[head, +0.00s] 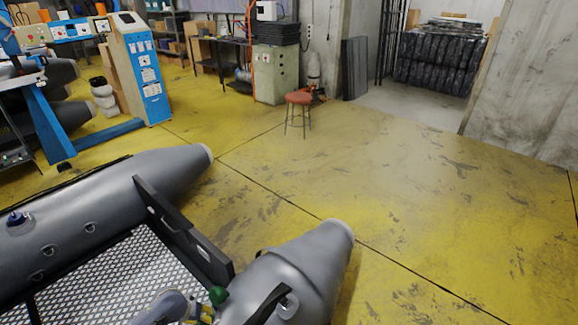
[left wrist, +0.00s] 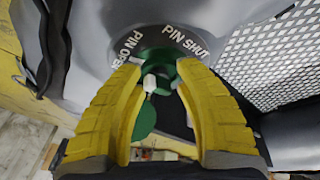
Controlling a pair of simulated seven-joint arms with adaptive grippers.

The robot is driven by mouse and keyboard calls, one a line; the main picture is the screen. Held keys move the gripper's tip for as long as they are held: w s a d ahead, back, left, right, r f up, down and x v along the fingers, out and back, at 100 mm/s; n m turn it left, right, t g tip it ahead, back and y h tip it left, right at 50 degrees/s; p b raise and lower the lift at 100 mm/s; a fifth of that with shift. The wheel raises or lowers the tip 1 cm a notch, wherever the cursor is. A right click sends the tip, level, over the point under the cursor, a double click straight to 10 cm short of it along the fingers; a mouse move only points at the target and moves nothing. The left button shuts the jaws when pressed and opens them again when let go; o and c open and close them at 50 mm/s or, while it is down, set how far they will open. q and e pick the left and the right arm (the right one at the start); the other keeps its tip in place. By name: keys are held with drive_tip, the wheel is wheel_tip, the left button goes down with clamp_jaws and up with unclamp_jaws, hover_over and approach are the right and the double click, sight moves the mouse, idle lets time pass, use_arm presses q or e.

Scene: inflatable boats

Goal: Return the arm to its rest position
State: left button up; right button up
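The grey inflatable boat (head: 110,205) lies at the lower left of the head view. A green valve part (head: 218,296) shows on its near tube. My left gripper (head: 208,309) is beside that part, low in the frame. In the left wrist view, the yellow fingers of my left gripper (left wrist: 160,66) are apart, with the green valve (left wrist: 160,58) just beyond and between their tips. A white pin (left wrist: 150,83) shows in the valve, and a round green cap (left wrist: 145,118) shows between the fingers. Whether the fingers touch the valve is unclear. My right gripper is out of view.
Printed words on the tube read "PIN OPEN" and "PIN SHUT". A black bench (head: 182,232) crosses the boat above its mesh floor (head: 120,280). A blue and grey kiosk (head: 145,75) and a red stool (head: 299,98) stand farther back. The yellow floor (head: 430,220) at right is clear.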

use_arm(q)
drive_tip(key=shift+a+m+h, duration=0.25)
drive_tip(key=shift+m+h, duration=0.35)
drive_tip(key=shift+m, duration=1)
drive_tip(key=shift+w+a+f+m+h, duration=0.15)
drive_tip(key=shift+m+h, duration=0.1)
drive_tip(key=shift+m, duration=0.55)
drive_tip(key=shift+s+a+r+m+h, duration=0.1)
drive_tip(key=shift+m+h, duration=0.15)
drive_tip(key=shift+m, duration=0.55)
drive_tip(key=shift+w+g, duration=0.1)
drive_tip(key=shift+g, duration=0.2)
